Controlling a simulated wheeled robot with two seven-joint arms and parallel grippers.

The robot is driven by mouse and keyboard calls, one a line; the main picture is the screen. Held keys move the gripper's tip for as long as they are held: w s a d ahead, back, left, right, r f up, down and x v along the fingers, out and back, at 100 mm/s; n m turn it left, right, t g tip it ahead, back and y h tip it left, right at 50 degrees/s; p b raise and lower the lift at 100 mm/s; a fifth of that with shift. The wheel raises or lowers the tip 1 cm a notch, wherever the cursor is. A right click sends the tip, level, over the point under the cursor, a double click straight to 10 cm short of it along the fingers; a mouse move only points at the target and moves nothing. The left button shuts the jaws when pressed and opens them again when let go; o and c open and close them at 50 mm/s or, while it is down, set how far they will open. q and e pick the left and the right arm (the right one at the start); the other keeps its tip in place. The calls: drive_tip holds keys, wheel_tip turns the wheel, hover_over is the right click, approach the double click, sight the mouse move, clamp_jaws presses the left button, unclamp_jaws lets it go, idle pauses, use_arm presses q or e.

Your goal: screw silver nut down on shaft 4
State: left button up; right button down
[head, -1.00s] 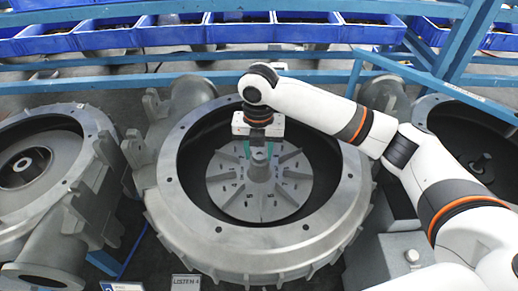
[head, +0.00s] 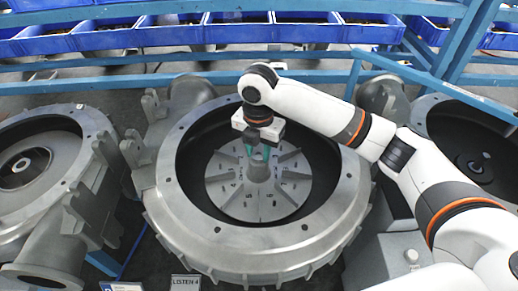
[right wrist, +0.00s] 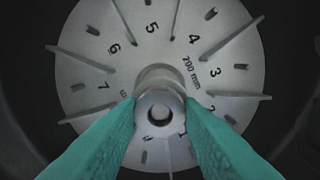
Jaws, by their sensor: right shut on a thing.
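Shaft 4 (head: 258,172) stands upright in the middle of a grey finned, numbered impeller disc (head: 225,178), inside the large open round housing in the centre of the head view. My right gripper (head: 257,153) points down over the shaft top, with its teal fingers closed in on it. In the right wrist view the fingers (right wrist: 162,112) are on either side of a silver round piece with a dark centre hole (right wrist: 159,112), the silver nut at the shaft's top. The nut's threads and its height on the shaft cannot be made out. My left gripper is not in view.
The housing rim (head: 163,178) surrounds the disc and my right gripper. Other housings stand at the left (head: 75,165) and at the right (head: 430,115). Blue bins (head: 240,32) line the rack behind, with a blue rail below them.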

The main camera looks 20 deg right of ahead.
drive_tip(key=m, duration=0.4)
drive_tip(key=shift+a+m, duration=0.1)
drive_tip(key=shift+m, duration=0.3)
drive_tip(key=m, duration=0.4)
drive_tip(key=shift+m, duration=0.3)
drive_tip(key=m, duration=0.4)
drive_tip(key=shift+m, duration=0.3)
drive_tip(key=m, duration=0.5)
drive_tip(key=shift+m, duration=0.4)
drive_tip(key=c, duration=1.4)
unclamp_jaws()
drive_tip(key=shift+o, duration=0.5)
drive_tip(key=shift+a, duration=0.1)
